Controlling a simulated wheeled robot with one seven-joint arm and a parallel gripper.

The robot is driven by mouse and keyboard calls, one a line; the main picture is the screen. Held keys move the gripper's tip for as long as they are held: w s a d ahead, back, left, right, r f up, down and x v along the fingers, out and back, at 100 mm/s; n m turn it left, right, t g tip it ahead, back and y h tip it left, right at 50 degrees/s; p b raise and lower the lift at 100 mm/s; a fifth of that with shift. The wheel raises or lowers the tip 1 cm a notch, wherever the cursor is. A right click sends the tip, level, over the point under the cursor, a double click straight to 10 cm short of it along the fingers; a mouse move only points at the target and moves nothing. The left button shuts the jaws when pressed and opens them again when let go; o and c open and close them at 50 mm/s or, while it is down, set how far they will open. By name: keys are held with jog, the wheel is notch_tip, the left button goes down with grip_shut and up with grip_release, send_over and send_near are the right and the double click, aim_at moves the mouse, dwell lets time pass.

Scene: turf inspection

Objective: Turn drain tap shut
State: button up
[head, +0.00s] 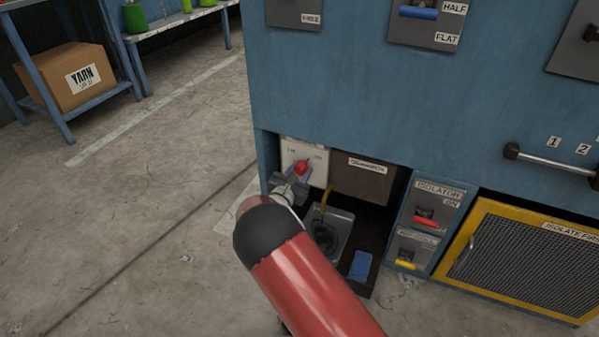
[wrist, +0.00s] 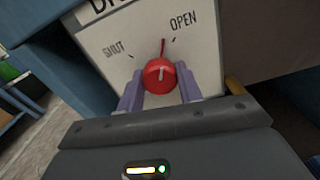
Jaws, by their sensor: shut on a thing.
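The drain tap is a red round knob (wrist: 160,76) with a thin red pointer, on a white panel (wrist: 205,50) marked SHUT at left and OPEN at right. The pointer stands nearly upright between the two marks, closer to the OPEN tick. In the head view the red knob (head: 302,168) shows on the white panel (head: 317,160) in the low recess of the blue machine. My gripper (wrist: 160,88) is shut on the knob, with one purple finger on each side. In the head view my gripper (head: 296,182) reaches the knob; my arm hides part of the recess floor.
Right of the panel are a brown box (head: 365,178), a yellow hose (head: 327,199), a grey basin (head: 343,222) and a blue block (head: 361,265). Further right are the isolator switch (head: 426,217), a yellow handle (head: 405,264) and a yellow-framed mesh guard (head: 530,262). Floor at left is clear.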

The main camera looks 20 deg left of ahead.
jog(key=shift+n+p, duration=0.3)
jog(key=shift+n, duration=0.1)
jog(key=n+p, duration=0.1)
jog(key=n, duration=0.1)
jog(key=shift+r+n+p, duration=0.15)
jog(key=shift+n+p, duration=0.2)
jog(key=shift+n, duration=0.05)
jog(key=n+p, duration=0.2)
jog(key=n, duration=0.1)
jog(key=shift+n, duration=0.4)
jog(key=n+p, duration=0.2)
jog(key=n, duration=0.2)
jog(key=shift+n+p, duration=0.45)
jog(key=shift+n, duration=1.05)
jog(key=o, duration=1)
